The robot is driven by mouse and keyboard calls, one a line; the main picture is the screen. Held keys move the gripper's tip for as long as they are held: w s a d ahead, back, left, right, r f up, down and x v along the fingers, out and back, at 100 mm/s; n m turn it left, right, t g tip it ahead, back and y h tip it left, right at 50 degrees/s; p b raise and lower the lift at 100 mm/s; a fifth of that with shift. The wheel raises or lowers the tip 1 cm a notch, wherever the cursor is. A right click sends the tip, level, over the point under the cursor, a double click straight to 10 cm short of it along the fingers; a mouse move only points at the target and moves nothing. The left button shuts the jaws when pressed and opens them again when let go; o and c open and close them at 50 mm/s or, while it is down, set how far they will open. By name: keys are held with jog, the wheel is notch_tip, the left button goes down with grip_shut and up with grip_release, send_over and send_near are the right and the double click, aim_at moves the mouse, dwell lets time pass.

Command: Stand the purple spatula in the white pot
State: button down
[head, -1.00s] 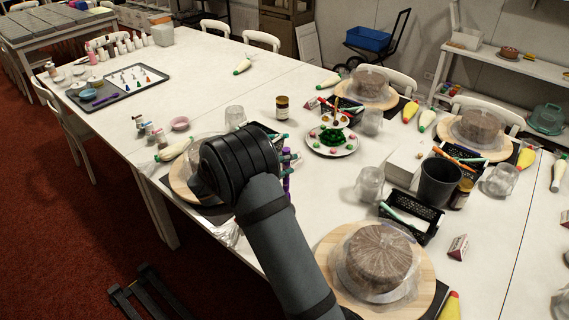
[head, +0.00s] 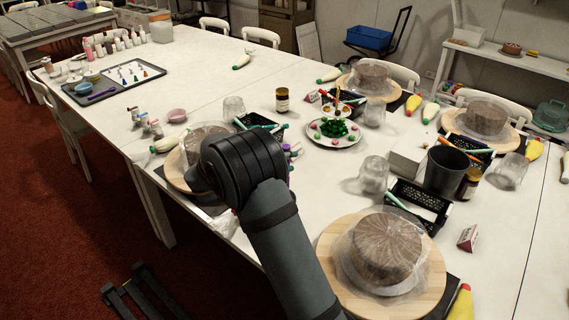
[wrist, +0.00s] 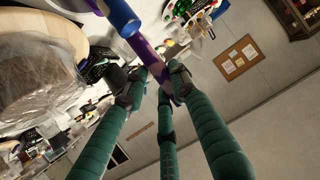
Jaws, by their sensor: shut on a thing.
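In the wrist view the green fingers of my gripper (wrist: 160,88) are closed around a purple spatula (wrist: 153,55). Its blue end (wrist: 121,14) reaches up past the top edge of the picture. In the head view my dark wrist covers most of the gripper. A little purple of the spatula (head: 291,172) shows at the wrist's right side, over the near table by the left cake. I cannot pick out the white pot with certainty. A pale tub (head: 161,29) stands far back on the left, but it is too small to identify.
Wrapped cakes on round boards stand near the arm, one at front right (head: 386,250). A black cup (head: 445,171), a black basket (head: 418,207) and clear tumblers (head: 373,175) crowd the right side. A dark tray (head: 115,84) lies left. The table's middle back is fairly clear.

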jog(key=shift+f+b, duration=1.25)
jog(key=shift+b, duration=0.3)
jog(key=c, duration=1.3)
grip_release()
jog(key=shift+c, duration=0.2)
jog(key=v, duration=1.2)
